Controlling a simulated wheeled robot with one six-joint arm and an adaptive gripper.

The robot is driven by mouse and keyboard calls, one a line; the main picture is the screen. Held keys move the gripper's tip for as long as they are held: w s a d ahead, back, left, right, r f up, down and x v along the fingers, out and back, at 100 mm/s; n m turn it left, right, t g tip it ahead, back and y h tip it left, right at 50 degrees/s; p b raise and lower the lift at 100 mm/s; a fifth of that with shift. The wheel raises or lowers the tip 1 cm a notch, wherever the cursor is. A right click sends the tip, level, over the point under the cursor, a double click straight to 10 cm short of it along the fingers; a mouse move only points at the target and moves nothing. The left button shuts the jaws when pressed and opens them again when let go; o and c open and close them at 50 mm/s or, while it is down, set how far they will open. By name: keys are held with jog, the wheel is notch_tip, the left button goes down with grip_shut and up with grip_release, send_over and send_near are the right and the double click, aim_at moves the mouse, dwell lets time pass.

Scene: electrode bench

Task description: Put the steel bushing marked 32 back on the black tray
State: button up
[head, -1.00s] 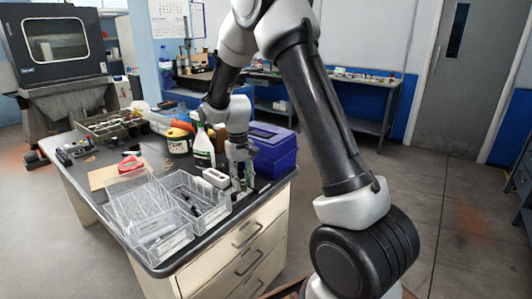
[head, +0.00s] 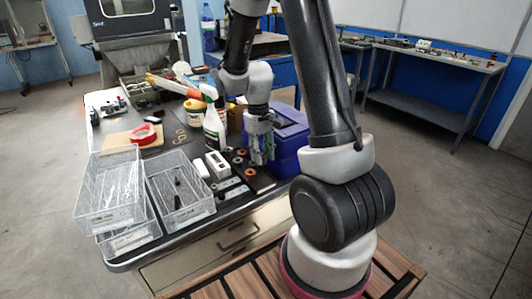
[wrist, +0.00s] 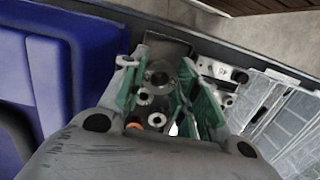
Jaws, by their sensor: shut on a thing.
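My gripper (head: 260,150) points down over the front right part of the bench, beside the blue box. In the wrist view its green-padded fingers (wrist: 157,88) are shut on a round steel bushing (wrist: 160,73) with a central hole. Its number cannot be read. The black tray (wrist: 178,47) lies below the gripper, and its dark surface also shows in the head view (head: 264,184). Several small rings stand on it, including a copper-coloured one (head: 249,173). The fingers hide part of the tray, and I cannot tell whether the bushing touches it.
The blue box (head: 287,152) stands close to the right of my gripper. A white spray bottle (head: 213,128) and a white block (head: 217,165) stand to the left. Clear bins (head: 110,205) fill the front left. The bench's front edge is near.

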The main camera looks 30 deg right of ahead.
jog(key=shift+s+d+f, duration=0.1)
jog(key=shift+s+d, duration=0.35)
jog(key=shift+s, duration=0.1)
jog(key=shift+s+f, duration=0.1)
jog(key=shift+f, duration=2.35)
jog(key=shift+f, duration=0.9)
jog(key=o, duration=1.1)
